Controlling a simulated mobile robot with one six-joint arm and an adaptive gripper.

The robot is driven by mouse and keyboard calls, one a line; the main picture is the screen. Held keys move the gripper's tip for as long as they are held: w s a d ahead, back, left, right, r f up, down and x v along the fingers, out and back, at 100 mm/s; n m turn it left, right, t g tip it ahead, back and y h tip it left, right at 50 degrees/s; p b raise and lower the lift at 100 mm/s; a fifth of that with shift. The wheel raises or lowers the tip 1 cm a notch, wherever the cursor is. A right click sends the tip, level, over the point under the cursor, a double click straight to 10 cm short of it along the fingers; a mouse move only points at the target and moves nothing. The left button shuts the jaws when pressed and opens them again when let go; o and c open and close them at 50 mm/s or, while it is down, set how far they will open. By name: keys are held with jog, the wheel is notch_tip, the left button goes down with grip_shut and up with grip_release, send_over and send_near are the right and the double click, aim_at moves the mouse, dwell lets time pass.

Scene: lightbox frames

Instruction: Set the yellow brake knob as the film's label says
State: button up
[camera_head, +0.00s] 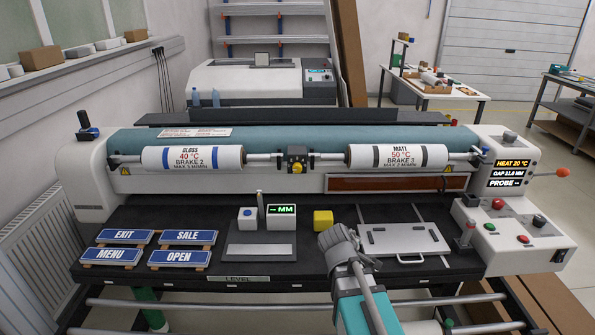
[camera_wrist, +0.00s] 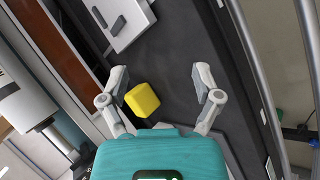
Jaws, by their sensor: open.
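The yellow brake knob (camera_head: 297,168) sits on a dark block in the middle of the roll shaft; its setting is too small to read. Left of it, the gloss film roll (camera_head: 193,157) has a label reading 40 °C, BRAKE 2. Right of it, the matt film roll (camera_head: 398,157) reads 50 °C, BRAKE 3. My gripper (camera_wrist: 160,78) is open and empty above the dark bed, in front of and below the knob. A yellow block (camera_head: 322,221) lies on the bed; it also shows in the wrist view (camera_wrist: 142,100), near the left finger, apparently not held.
A white plate with a handle (camera_head: 405,240) lies at right. Several blue signs (camera_head: 125,237) lie at left. The control panel (camera_head: 510,230) is at the right end.

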jog(key=w+a+r+n+t+h, duration=0.1)
jog(key=w+a+r+n+t, duration=0.1)
jog(key=w+r+n+t, duration=0.35)
jog(key=n+t+y, duration=0.6)
jog(key=n+t, duration=0.1)
jog(key=n, duration=1.6)
send_near(297, 170)
jog(key=s, duration=0.3)
jog(key=shift+s+a+r+m+g, duration=0.15)
jog(key=shift+r+m+g, duration=0.1)
jog(key=w, duration=1.3)
jog(key=shift+w+d, duration=0.3)
jog(key=shift+w, duration=0.1)
grip_shut()
